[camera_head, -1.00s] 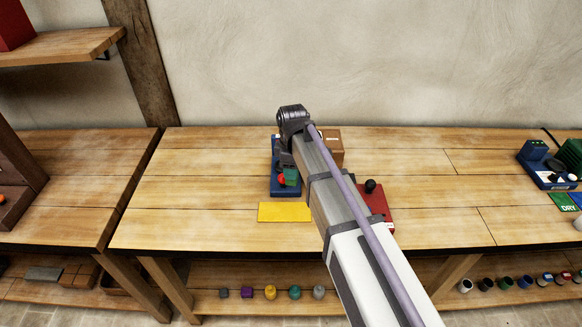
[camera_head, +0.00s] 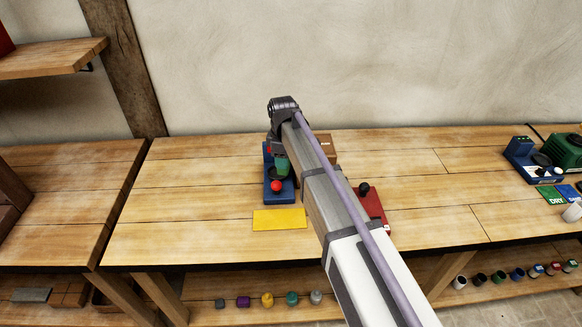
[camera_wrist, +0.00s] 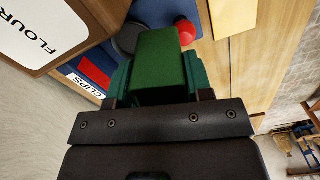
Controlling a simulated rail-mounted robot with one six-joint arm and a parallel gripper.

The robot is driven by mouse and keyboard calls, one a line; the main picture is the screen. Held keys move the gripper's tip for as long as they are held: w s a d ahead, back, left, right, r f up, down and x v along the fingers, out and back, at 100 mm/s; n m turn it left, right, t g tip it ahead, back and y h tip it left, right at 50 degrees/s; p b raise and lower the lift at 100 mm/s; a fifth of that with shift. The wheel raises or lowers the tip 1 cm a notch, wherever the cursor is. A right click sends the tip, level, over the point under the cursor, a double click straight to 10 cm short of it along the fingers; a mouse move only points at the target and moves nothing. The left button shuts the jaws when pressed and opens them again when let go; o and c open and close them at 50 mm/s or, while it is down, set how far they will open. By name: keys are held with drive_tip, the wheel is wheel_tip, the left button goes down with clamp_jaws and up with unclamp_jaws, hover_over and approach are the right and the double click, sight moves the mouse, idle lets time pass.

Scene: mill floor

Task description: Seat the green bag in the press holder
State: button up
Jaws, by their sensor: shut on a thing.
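The green bag (camera_wrist: 158,65) is held between my gripper's (camera_wrist: 158,85) dark green jaws in the wrist view. In the head view the green bag (camera_head: 282,169) shows below my gripper (camera_head: 281,158), over a blue device (camera_head: 280,197) with a red knob (camera_head: 276,187). The wrist view shows the blue device (camera_wrist: 155,12) behind the bag, with a black disc (camera_wrist: 128,38) and the red knob (camera_wrist: 185,30). I cannot tell whether the bag touches the device. The arm and bag hide part of it.
A brown box (camera_head: 326,147) stands behind my arm. A red block (camera_head: 373,207) with a black knob is on its right. A yellow card (camera_head: 279,219) lies in front. Labels reading FLOUR (camera_wrist: 42,28) and CLIPS (camera_wrist: 87,86) show. The table's left part is clear.

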drive_tip(key=w+a, duration=0.2)
drive_tip(key=w, duration=0.4)
drive_tip(key=shift+m, duration=0.5)
wheel_tip(320, 180, down, 6)
drive_tip(key=b, duration=0.6)
drive_tip(key=shift+s+a, duration=0.1)
drive_tip(key=shift+f+b, duration=0.55)
drive_tip(key=o, duration=0.8)
drive_tip(key=shift+c, duration=0.2)
drive_tip(key=shift+r, duration=0.1)
wheel_tip(320, 180, up, 11)
drive_tip(key=p, duration=1.1)
